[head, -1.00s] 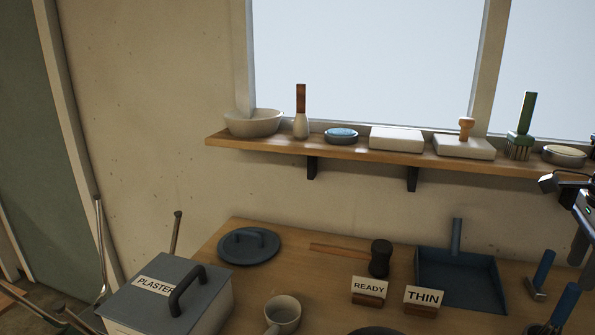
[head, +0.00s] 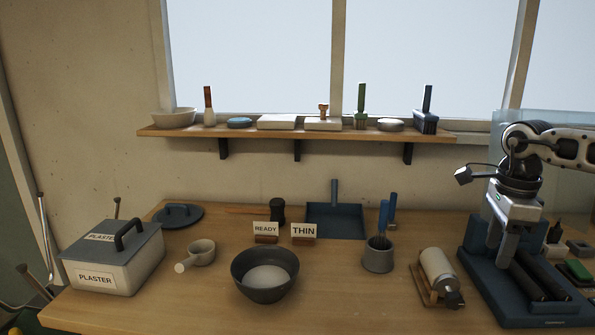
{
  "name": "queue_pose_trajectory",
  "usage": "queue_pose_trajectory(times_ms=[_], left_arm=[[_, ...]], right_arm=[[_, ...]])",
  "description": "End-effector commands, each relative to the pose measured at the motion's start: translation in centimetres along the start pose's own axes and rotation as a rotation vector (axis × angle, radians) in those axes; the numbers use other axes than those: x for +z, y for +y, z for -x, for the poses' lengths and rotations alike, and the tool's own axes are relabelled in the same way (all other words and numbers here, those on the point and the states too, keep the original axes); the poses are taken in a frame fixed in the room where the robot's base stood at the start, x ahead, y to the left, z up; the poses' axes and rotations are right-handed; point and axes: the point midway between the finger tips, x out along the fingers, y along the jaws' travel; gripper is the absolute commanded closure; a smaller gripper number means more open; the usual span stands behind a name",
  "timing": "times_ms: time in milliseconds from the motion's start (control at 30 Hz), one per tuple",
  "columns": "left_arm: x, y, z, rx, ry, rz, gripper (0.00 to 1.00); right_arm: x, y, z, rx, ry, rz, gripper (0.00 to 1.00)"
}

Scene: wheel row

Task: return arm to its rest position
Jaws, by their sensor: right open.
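My right arm comes in from the right edge. My right gripper (head: 502,243) points down over the blue stand (head: 482,292) at the right end of the workbench (head: 380,312). Its fingers are open and I see nothing held between them. The fingers overlap the stand and its dark rollers (head: 541,275) in the picture; I cannot tell whether they touch. My left gripper is not in view.
A white roller bottle (head: 437,268) lies on a wooden rest left of the stand. A grey cup (head: 378,257) with a blue-handled tool, a dark bowl (head: 265,289) and a plaster box (head: 125,262) stand farther left. A wall shelf (head: 270,132) holds several tools.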

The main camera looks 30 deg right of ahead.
Motion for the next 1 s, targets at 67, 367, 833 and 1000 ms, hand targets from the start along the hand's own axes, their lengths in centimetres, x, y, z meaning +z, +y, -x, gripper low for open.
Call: queue_pose_trajectory(times_ms=[67,367,833,1000], left_arm=[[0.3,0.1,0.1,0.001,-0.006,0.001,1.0],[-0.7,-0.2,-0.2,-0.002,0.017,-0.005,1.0],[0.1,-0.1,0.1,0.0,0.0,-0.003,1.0],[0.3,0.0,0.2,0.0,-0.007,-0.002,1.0]], right_arm=[[1.6,0.5,-1.8,0.03,-0.056,-0.001,0.54],[8.0,2.9,-7.2,0.142,-0.286,-0.056,0.54],[27.4,16.1,-16.9,0.877,-1.05,-0.929,0.54],[29.8,19.1,-20.2,1.279,-1.132,-1.724,0.54]])
